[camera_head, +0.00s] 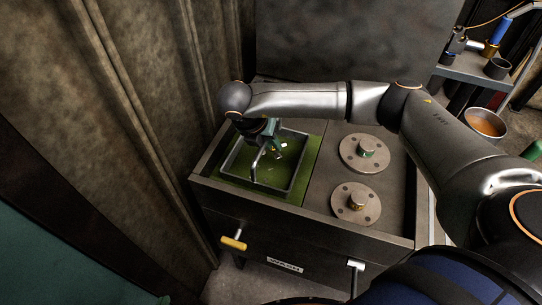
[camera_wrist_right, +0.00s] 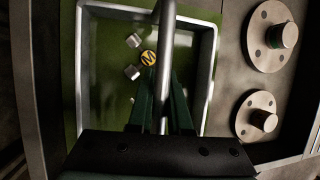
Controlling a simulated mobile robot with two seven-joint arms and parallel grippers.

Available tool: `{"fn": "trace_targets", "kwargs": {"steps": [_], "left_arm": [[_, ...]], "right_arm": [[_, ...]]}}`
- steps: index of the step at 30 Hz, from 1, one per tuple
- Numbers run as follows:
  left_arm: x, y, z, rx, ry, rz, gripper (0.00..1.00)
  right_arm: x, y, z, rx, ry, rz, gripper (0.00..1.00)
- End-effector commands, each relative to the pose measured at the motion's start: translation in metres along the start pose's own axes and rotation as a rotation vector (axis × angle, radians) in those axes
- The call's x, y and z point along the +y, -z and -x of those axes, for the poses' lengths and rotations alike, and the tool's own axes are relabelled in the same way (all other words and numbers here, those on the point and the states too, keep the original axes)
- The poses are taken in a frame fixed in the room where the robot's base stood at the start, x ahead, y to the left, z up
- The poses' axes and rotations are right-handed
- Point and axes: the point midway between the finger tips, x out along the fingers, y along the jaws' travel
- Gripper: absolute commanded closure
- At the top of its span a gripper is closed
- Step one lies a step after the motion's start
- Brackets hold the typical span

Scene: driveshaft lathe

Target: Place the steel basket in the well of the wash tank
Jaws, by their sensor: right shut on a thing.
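The steel basket (camera_head: 299,165) is a grey rectangular frame over the green well area of the wash tank (camera_head: 310,242), at the tank's left side. My right gripper (camera_head: 264,146) reaches in from the right and is above the basket. In the right wrist view my right gripper (camera_wrist_right: 163,100) is shut on the basket's bar handle (camera_wrist_right: 166,50). I cannot tell whether the basket rests on the bottom. My left gripper is not in view.
Two round flanged discs (camera_head: 364,153) (camera_head: 356,203) sit on the tank's right top. A yellow-handled lever (camera_head: 233,242) and a white-topped one (camera_head: 356,265) stick out in front. A ribbed wall (camera_head: 120,110) stands close on the left. A shelf with containers (camera_head: 480,68) is at back right.

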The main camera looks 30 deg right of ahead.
Motion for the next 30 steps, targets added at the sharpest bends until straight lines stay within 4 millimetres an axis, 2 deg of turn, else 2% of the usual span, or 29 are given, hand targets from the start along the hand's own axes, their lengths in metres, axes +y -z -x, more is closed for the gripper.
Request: {"fn": "trace_targets", "kwargs": {"steps": [9, 18, 19, 21, 26, 30], "left_arm": [[-0.001, -0.002, -0.002, -0.001, 0.001, -0.003, 1.00], [-0.001, -0.001, -0.002, -0.001, 0.001, -0.004, 1.00], [-0.001, -0.001, -0.002, -0.001, 0.001, -0.004, 1.00], [-0.001, -0.001, -0.002, -0.001, 0.000, -0.004, 1.00], [-0.001, -0.001, -0.002, -0.001, 0.000, -0.004, 1.00], [-0.001, -0.001, -0.002, -0.001, 0.000, -0.004, 1.00]], "right_arm": [[0.009, 0.015, -0.037, -0.002, -0.002, -0.001, 1.00], [0.010, 0.017, -0.042, -0.002, -0.004, 0.000, 1.00], [0.009, 0.019, -0.043, 0.002, -0.001, 0.002, 0.81], [0.009, 0.019, -0.043, 0.002, 0.000, 0.002, 0.73], [0.009, 0.018, -0.043, 0.001, 0.000, 0.002, 0.55], [0.009, 0.018, -0.043, 0.001, -0.001, 0.002, 0.53]]}}
